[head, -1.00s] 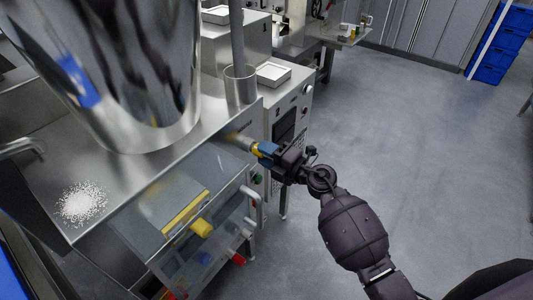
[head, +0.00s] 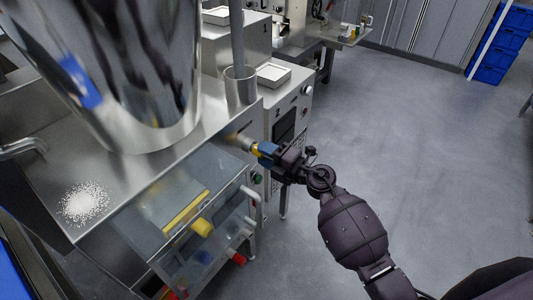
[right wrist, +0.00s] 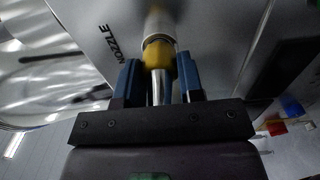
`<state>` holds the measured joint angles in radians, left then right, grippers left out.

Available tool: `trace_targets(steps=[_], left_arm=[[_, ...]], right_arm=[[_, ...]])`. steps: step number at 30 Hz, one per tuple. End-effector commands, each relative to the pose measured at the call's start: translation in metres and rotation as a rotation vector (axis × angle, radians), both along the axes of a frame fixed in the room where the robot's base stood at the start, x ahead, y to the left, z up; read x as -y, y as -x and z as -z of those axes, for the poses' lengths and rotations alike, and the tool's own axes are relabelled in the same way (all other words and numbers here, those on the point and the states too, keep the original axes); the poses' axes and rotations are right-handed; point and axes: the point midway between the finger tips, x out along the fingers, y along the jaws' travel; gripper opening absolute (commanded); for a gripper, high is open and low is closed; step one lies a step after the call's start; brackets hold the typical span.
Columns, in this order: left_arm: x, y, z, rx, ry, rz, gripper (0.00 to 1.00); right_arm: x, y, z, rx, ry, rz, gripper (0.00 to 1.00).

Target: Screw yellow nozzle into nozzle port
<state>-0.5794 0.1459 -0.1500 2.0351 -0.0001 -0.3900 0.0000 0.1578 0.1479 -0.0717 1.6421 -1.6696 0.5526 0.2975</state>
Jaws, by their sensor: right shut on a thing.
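The yellow nozzle (right wrist: 159,57) is between the blue fingers of my right gripper (right wrist: 158,85), which is shut on it. In the right wrist view its far end meets a pale cylindrical port (right wrist: 160,24) on the machine face, beside the printed word NOZZLE. I cannot tell how deep it sits in the port. In the head view my right gripper (head: 266,151) is at the machine's right side, with a bit of yellow showing at its fingertips and the port (head: 241,142) just to the left. My left gripper is not in view.
A large shiny metal vessel (head: 140,70) stands on the steel counter, with a pile of white grains (head: 84,203) nearby. Below is a clear-topped drawer unit with a yellow handle-like piece (head: 202,227). Open floor (head: 440,150) lies to the right.

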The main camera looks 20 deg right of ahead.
Motion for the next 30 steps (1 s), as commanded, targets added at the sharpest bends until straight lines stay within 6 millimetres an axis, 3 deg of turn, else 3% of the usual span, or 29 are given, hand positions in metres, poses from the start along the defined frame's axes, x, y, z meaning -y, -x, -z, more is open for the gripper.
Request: trace_targets(steps=[5,6,11,17,20,30], left_arm=[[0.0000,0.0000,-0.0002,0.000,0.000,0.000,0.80],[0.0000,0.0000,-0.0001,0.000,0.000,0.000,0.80],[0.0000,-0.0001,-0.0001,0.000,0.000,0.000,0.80],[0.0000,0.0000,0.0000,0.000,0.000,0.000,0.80],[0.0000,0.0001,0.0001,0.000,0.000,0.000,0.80],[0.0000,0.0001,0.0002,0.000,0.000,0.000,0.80]], right_arm=[[-0.0004,-0.0011,-0.0022,0.004,-0.001,0.001,0.10],[-0.0004,-0.0011,-0.0023,0.004,-0.001,0.001,0.40],[-0.0003,-0.0008,-0.0017,0.003,-0.001,0.001,0.64],[-0.0002,-0.0005,-0.0009,0.002,-0.001,0.000,0.65],[-0.0002,-0.0003,-0.0006,0.001,-0.001,0.000,0.78],[-0.0002,-0.0002,-0.0005,0.001,-0.001,0.000,0.78]])
